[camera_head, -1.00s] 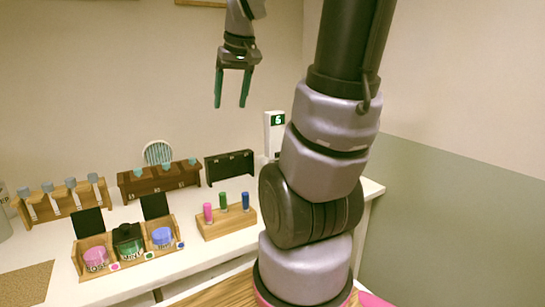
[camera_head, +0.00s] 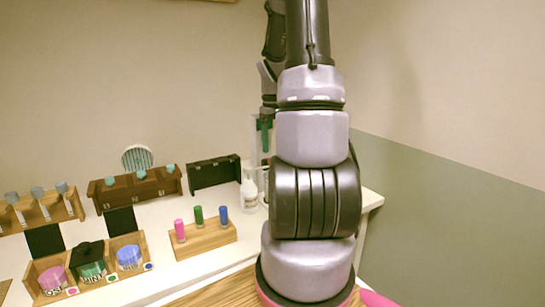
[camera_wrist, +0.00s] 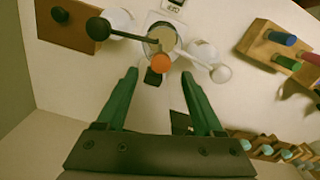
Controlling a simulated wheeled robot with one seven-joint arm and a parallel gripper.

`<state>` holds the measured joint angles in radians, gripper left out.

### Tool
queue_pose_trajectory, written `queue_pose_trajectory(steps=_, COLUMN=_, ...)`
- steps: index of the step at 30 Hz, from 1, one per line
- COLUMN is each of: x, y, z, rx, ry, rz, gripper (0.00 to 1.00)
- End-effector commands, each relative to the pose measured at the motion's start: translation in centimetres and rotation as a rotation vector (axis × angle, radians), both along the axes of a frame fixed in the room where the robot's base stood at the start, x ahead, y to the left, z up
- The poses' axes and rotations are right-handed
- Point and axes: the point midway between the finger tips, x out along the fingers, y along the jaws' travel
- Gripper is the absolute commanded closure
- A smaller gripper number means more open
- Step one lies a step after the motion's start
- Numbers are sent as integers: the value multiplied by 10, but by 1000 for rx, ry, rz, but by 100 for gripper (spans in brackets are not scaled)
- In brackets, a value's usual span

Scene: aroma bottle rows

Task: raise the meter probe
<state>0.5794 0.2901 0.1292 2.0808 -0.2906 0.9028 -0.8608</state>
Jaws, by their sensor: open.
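In the wrist view my gripper (camera_wrist: 159,76) is open, with two green fingers apart and nothing between them. Just beyond the fingertips is an orange round cap (camera_wrist: 160,63), which may be the top of the meter probe. A white meter part with a small display (camera_wrist: 172,4) is at the top edge. In the head view one green finger (camera_head: 266,138) shows beside a pale upright (camera_head: 256,130); my arm hides the rest.
A wooden block with pink, green and blue vials (camera_head: 204,238) stands on the white table, left of a white pump bottle (camera_head: 249,195). Brown racks (camera_head: 137,190) and a jar tray (camera_head: 88,272) are further left. A dark block (camera_head: 213,172) stands behind.

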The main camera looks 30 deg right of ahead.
Motion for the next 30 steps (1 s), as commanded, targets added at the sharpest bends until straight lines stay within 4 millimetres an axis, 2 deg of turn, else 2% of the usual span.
queue_pose_trajectory(steps=3, x=-1, y=0, z=-22, rx=2, ry=4, rz=0, gripper=31)
queue_pose_trajectory(steps=9, x=0, y=0, z=-44, rx=0, ry=0, rz=0, gripper=31)
queue_pose_trajectory(steps=20, x=0, y=0, z=-49, rx=0, ry=-1, rz=-1, gripper=31)
queue_pose_trajectory(steps=23, x=0, y=0, z=-49, rx=-1, ry=-1, rz=-1, gripper=66)
queue_pose_trajectory(steps=25, x=0, y=0, z=-49, rx=-1, ry=-1, rz=-1, gripper=92)
queue_pose_trajectory(steps=26, x=0, y=0, z=-49, rx=-1, ry=-1, rz=-1, gripper=100)
queue_pose_trajectory(steps=30, x=0, y=0, z=-49, rx=-1, ry=-1, rz=-1, gripper=100)
